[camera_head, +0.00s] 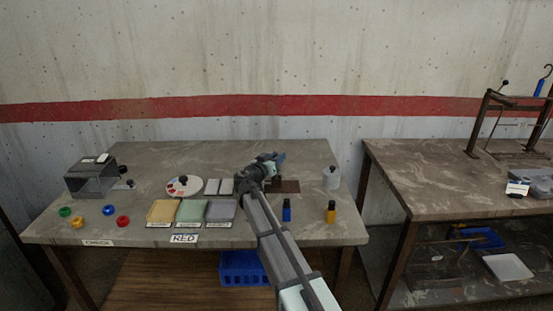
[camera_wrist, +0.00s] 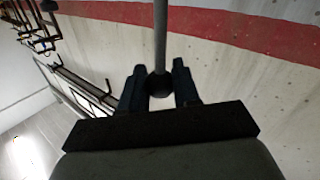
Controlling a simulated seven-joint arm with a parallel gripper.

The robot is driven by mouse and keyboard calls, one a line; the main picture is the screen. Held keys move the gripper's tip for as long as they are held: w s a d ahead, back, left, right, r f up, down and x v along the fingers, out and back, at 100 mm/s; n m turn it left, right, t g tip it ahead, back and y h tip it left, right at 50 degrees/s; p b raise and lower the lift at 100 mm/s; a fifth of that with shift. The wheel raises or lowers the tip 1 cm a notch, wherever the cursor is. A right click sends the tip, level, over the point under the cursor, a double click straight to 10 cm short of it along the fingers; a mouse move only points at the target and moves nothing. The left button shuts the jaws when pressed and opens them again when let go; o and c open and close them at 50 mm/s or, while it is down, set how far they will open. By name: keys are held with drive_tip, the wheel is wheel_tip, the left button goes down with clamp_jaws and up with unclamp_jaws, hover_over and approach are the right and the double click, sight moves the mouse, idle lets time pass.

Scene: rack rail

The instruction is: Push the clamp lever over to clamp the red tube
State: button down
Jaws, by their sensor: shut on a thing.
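My gripper (camera_wrist: 160,82) is shut around a dark round knob (camera_wrist: 160,88) at the end of a grey rod (camera_wrist: 160,35), which looks like the clamp lever. The rod runs to the top edge of the wrist view. In the head view my gripper (camera_head: 275,161) is over the back right part of the left table, beside a dark brown block (camera_head: 286,186). My arm hides much of that spot, and I cannot make out the clamp or lever there. I cannot make out a red tube in either view.
The left table (camera_head: 140,158) holds a grey box (camera_head: 92,178), a white disc (camera_head: 184,186), coloured trays (camera_head: 191,210), rings, a blue bottle (camera_head: 287,210), a yellow bottle (camera_head: 331,211) and a white container (camera_head: 331,178). A metal frame (camera_head: 480,120) stands on the right table (camera_head: 425,180).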

drive_tip(key=shift+d, duration=0.2)
drive_tip(key=d+f+m+g+y, duration=0.1)
drive_tip(key=d+m, duration=0.1)
drive_tip(key=d+f+m+g+y, duration=0.1)
drive_tip(key=d+m+y, duration=0.1)
drive_tip(key=d, duration=0.1)
drive_tip(key=d+f+m+g+y, duration=0.1)
drive_tip(key=d+m+y, duration=0.1)
drive_tip(key=m, duration=0.1)
drive_tip(key=shift+d+f, duration=0.25)
drive_tip(key=shift+f, duration=0.1)
drive_tip(key=shift+d+f+m+y, duration=0.4)
drive_tip(key=shift+f+m+y, duration=0.1)
drive_tip(key=shift+f+y, duration=0.15)
drive_tip(key=shift+f, duration=0.15)
drive_tip(key=c, duration=0.9)
unclamp_jaws()
drive_tip(key=shift+o, duration=0.3)
